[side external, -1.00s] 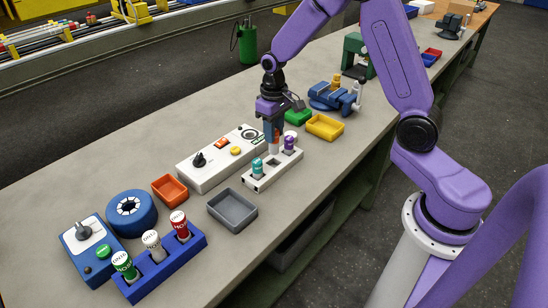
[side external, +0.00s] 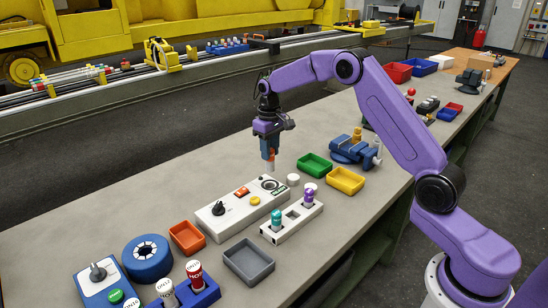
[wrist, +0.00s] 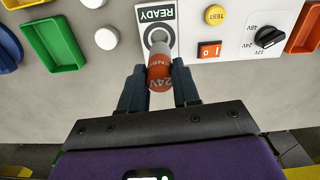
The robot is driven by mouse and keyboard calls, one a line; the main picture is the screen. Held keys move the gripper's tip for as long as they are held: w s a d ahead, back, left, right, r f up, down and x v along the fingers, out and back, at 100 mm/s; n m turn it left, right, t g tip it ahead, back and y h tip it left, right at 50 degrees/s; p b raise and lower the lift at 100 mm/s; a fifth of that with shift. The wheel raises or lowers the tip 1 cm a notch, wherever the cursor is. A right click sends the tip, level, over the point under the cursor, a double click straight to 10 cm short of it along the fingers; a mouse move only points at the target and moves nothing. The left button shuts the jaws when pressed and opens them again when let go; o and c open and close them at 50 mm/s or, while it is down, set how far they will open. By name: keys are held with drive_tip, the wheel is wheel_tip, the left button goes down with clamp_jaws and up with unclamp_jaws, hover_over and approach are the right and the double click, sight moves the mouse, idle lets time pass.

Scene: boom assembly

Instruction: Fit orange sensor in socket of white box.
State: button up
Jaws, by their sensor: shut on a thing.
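My gripper (side external: 268,150) is shut on the orange sensor (side external: 271,155), which hangs upright below it. The white box (side external: 232,215) lies on the bench under the gripper. Its round dark socket (side external: 269,183) is at the far right end, beside a green label. The sensor's tip is above the socket, apart from it in the side view. In the wrist view the tip overlaps the socket ring (wrist: 176,38) and partly hides it.
A white rack (side external: 292,222) in front of the box holds a teal part (side external: 276,220) and a purple-topped part (side external: 309,193), with an empty slot between. A white knob (side external: 293,180), green tray (side external: 314,165), yellow tray (side external: 345,181) and blue vise (side external: 355,150) stand to the right.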

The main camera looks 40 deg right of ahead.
sight(270, 172)
drive_tip(key=shift+w+f, duration=0.1)
drive_tip(key=shift+f, duration=2.25)
drive_tip(key=shift+f, duration=2.1)
drive_tip(key=o, duration=1.1)
drive_tip(key=shift+r, duration=3.55)
